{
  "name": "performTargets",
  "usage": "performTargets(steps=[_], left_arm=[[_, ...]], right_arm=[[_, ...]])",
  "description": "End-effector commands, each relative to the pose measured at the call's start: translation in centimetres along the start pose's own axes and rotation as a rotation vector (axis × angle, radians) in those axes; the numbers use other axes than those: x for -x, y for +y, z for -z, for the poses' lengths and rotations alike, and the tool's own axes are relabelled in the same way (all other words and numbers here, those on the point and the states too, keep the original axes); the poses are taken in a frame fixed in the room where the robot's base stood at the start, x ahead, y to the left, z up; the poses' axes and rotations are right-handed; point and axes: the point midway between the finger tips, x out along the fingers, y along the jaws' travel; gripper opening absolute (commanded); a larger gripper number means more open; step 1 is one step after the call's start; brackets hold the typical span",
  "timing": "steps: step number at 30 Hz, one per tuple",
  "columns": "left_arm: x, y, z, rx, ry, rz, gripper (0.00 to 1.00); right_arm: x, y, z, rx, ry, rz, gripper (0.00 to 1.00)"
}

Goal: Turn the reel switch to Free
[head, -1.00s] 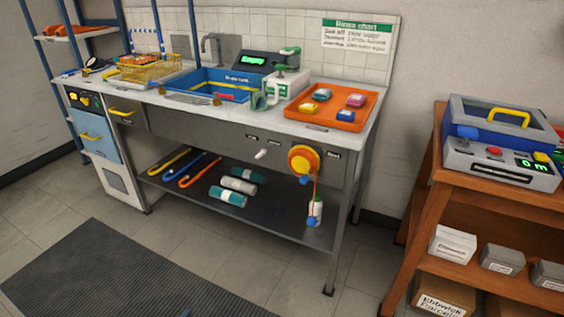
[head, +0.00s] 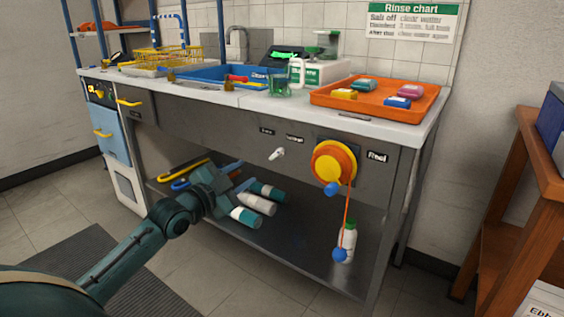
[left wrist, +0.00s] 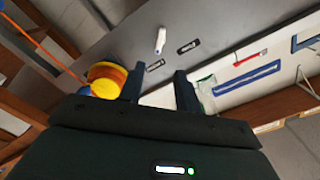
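The reel switch (head: 277,154) is a small white lever on the grey front panel under the worktop, tilted, with two small dark labels above it that are too small to read. It also shows in the left wrist view (left wrist: 160,40). Right of it is the yellow and orange reel (head: 333,161), with an orange cord hanging down; the reel shows in the left wrist view (left wrist: 105,77) too. My left gripper (head: 236,176) is low in front of the bench, left of and below the switch, apart from it. In the left wrist view its fingers (left wrist: 159,88) are spread and empty. My right gripper is not in view.
The lower shelf (head: 290,250) holds several bottles and hooked tools. An orange tray (head: 325,101) with soaps and a blue sink (head: 212,75) are on the worktop. A wooden shelf unit (head: 530,180) stands at the right. A grey mat (head: 140,292) lies on the floor.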

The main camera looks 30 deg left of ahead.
Motion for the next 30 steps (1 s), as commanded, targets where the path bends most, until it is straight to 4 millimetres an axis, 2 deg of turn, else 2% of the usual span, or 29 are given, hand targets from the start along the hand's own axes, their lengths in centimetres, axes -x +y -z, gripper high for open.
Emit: performTargets(steps=[15, 21, 30], left_arm=[[-7.8, 0.2, -0.1, 0.003, 0.002, 0.002, 0.34], [-10.4, 0.2, -0.1, 0.003, 0.001, 0.000, 0.34], [-12.0, 0.1, 0.0, 0.000, 0.000, -0.002, 0.34]], right_arm=[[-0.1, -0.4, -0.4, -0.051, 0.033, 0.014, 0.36], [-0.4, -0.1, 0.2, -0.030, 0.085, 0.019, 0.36], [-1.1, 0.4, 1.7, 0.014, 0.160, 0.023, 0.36]])
